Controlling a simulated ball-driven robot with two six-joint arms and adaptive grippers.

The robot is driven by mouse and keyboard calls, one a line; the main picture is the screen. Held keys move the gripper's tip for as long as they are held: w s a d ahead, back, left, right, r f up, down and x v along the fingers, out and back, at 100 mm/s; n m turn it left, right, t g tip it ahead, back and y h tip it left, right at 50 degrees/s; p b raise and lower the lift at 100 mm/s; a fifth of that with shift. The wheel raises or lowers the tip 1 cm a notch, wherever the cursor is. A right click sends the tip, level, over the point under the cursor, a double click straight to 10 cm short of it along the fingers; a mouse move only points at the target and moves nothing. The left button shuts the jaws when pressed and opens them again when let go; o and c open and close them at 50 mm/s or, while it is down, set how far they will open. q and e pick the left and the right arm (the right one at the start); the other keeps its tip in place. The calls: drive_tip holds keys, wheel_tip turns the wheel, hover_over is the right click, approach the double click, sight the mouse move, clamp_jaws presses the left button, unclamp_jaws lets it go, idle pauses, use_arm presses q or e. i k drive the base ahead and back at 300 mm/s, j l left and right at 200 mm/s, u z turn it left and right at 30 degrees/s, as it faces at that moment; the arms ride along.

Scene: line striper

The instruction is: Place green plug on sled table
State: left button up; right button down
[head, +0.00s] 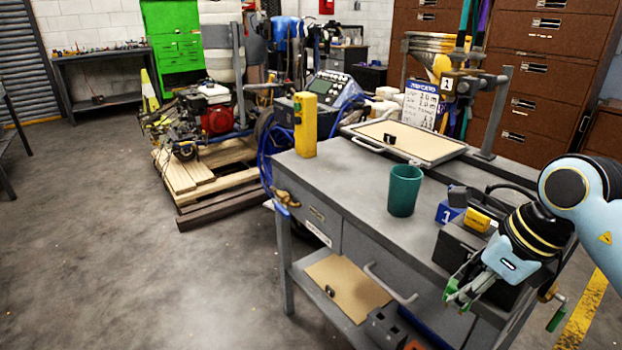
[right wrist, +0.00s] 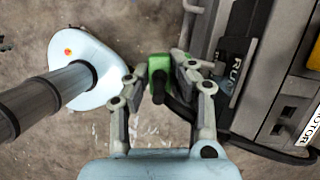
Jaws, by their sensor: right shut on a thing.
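My right gripper (head: 457,296) is at the near edge of the grey table (head: 352,185), in front of its drawer side. In the right wrist view, the gripper (right wrist: 160,76) is shut on the green plug (right wrist: 159,64), with a dark round part facing the camera. The plug shows as a small green patch (head: 452,287) between the fingers in the head view. It is held apart from the tabletop, above the floor beside the table's side. My left gripper is not in view.
A green cup (head: 404,190), a yellow block (head: 305,125) and dark boxes (head: 462,240) stand on the table. A tray with a tan board (head: 410,142) lies at the back. Clear tabletop lies left of the cup. A lower shelf (head: 345,288) is below.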

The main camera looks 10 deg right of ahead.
sight(352, 180)
drive_tip(key=i+j+u, duration=0.1)
drive_tip(key=u, duration=0.4)
drive_tip(key=i+u, duration=0.2)
drive_tip(key=u, duration=0.25)
drive_tip(key=i+j+z, duration=0.15)
drive_tip(key=i, duration=0.55)
drive_tip(key=i+z, duration=0.2)
drive_tip(key=z, duration=0.2)
drive_tip(key=i+z, duration=0.2)
drive_tip(key=z, duration=0.15)
drive_tip(key=i+z, duration=0.15)
drive_tip(key=z, duration=0.25)
